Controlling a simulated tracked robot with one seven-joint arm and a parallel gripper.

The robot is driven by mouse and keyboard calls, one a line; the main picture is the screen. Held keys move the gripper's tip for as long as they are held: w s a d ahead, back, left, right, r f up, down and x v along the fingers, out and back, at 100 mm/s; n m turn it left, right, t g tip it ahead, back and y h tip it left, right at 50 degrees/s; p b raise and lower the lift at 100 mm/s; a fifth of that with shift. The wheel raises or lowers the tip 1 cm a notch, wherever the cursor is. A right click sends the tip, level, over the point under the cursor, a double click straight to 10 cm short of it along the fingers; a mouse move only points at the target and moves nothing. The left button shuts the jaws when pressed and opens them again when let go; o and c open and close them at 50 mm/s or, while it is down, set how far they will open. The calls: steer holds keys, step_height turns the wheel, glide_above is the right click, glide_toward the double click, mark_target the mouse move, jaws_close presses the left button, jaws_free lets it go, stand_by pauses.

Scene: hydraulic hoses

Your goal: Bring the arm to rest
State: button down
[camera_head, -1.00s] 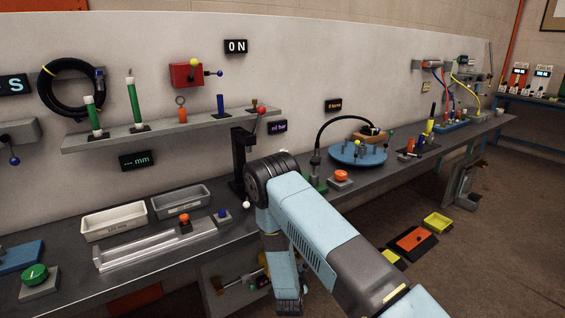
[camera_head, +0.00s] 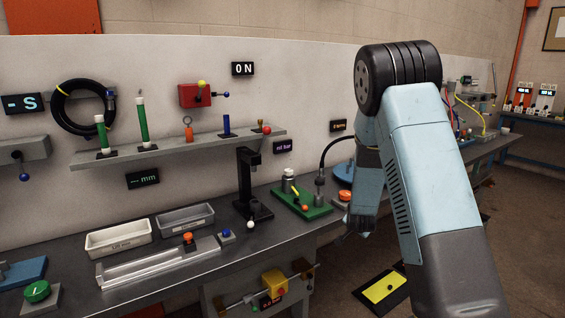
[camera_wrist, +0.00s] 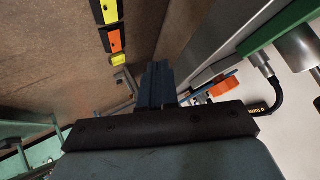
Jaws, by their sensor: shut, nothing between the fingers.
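My arm is raised on the right in the head view, its dark elbow high in front of the back wall and the forearm hanging down. My gripper (camera_head: 352,232) points down by the bench's front edge, partly blurred into the dark background. In the wrist view my gripper (camera_wrist: 158,82) shows its two dark fingers together, shut with nothing between them. It holds no hose or other part.
The bench carries a green board (camera_head: 301,201), a black press stand (camera_head: 245,185), white tray (camera_head: 118,240) and orange button (camera_head: 344,195) close to my gripper. A yellow floor pad (camera_head: 384,287) lies below. Open floor lies at the right.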

steer(key=s+d+r+n+g+y, duration=0.1)
steer(key=s+r+n, duration=0.1)
steer(key=s+r, duration=0.75)
steer(key=s+r+n+g+y, duration=0.1)
steer(key=s+r+n, duration=0.1)
steer(key=s+r, duration=0.8)
steer(key=s+a+r+n, duration=0.1)
steer(key=s+r, duration=0.3)
steer(key=s, duration=0.3)
steer(key=s+a+r+n+g, duration=0.1)
steer(key=s+r, duration=0.3)
steer(key=s, duration=0.4)
steer(key=s+a+r+n, duration=0.1)
steer(key=s+r+n, duration=0.1)
steer(key=s, duration=0.6)
steer(key=shift+r+n+g, duration=0.3)
steer(key=shift+r+g, duration=0.1)
steer(key=shift+r, duration=0.5)
